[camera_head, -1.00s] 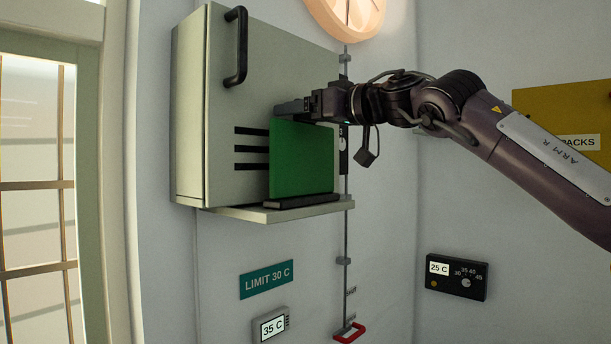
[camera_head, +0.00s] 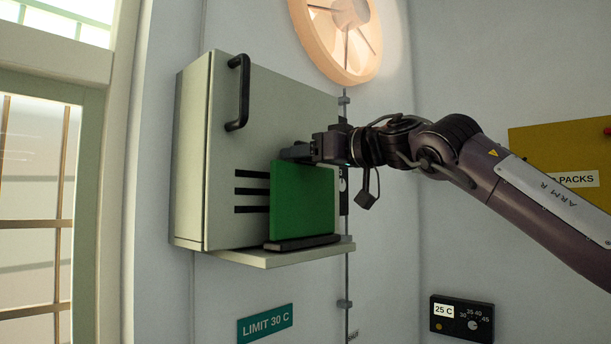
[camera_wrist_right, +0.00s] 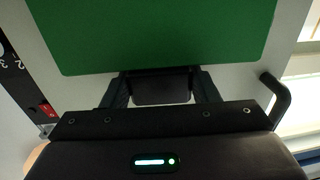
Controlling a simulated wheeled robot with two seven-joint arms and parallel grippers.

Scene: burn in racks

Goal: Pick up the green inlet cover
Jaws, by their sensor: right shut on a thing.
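The green inlet cover (camera_head: 303,203) is a flat green panel. It stands upright on a ledge at the front of a pale grey cabinet (camera_head: 222,150), beside its dark slots, with a black strip (camera_head: 302,242) along its foot. My right gripper (camera_head: 292,155) is shut on the cover at its top edge, coming from the right. In the right wrist view the green cover (camera_wrist_right: 155,35) fills the top, just beyond the gripper's fingers (camera_wrist_right: 160,88). The exact grip is partly hidden by the gripper body. My left gripper is not in view.
The cabinet has a black handle (camera_head: 238,92) above the cover, and its ledge (camera_head: 290,256) juts out below. A round peach-coloured vent (camera_head: 336,35) is above right. A "LIMIT 30 C" sign (camera_head: 265,324) and a black dial box (camera_head: 462,318) are lower on the walls.

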